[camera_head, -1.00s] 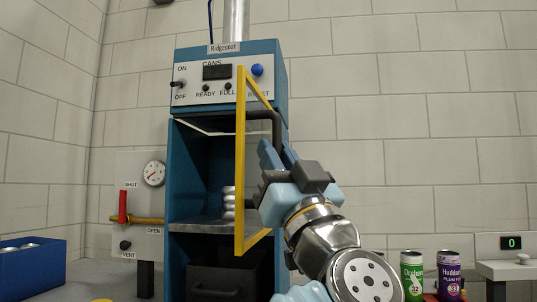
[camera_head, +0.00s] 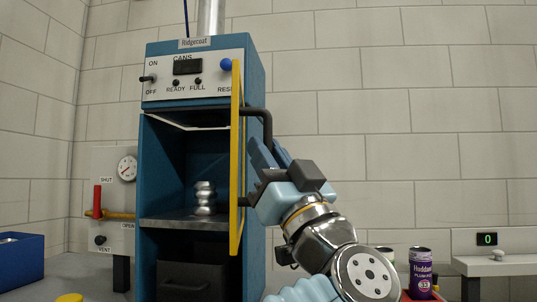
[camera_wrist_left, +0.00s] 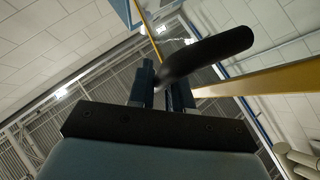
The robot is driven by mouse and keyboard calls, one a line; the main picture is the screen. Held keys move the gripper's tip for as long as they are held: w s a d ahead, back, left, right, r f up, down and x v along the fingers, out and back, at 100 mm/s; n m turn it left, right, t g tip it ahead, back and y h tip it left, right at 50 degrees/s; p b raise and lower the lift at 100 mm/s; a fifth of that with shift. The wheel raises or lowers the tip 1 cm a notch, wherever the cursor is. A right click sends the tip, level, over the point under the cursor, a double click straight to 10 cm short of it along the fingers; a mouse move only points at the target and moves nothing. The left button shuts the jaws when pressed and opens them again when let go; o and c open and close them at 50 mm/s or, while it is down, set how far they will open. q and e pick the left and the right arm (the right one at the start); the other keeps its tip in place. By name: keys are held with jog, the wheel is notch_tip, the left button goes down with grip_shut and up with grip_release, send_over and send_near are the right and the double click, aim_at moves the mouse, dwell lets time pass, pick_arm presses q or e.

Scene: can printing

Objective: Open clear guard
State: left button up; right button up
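The blue coating machine (camera_head: 253,80) stands left of centre in the head view. Its clear guard has a yellow frame (camera_head: 236,160), seen nearly edge-on and swung out from the front. The left part of the opening shows unobstructed. A dark bar handle (camera_head: 266,118) sticks out from the guard's right side. My left gripper (camera_head: 266,150) is at this handle, its two fingers on either side of the bar. In the left wrist view the handle (camera_wrist_left: 212,53) runs in between the fingertips (camera_wrist_left: 161,82), apparently gripped. My right gripper is not in view.
Stacked silvery pieces (camera_head: 205,198) stand on the machine's shelf (camera_head: 180,223). A gauge panel with a red lever (camera_head: 97,199) is at left, beside a blue bin (camera_head: 20,262). A purple can (camera_head: 420,270) and a counter display (camera_head: 487,239) are at right.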

pick_arm(q)
jog(key=o, duration=0.3)
jog(key=shift+a, duration=0.1)
jog(key=shift+o, duration=0.2)
jog(key=b+v, duration=0.4)
jog(key=v, duration=0.9)
jog(key=shift+s+f, duration=0.15)
jog(key=shift+f, duration=0.2)
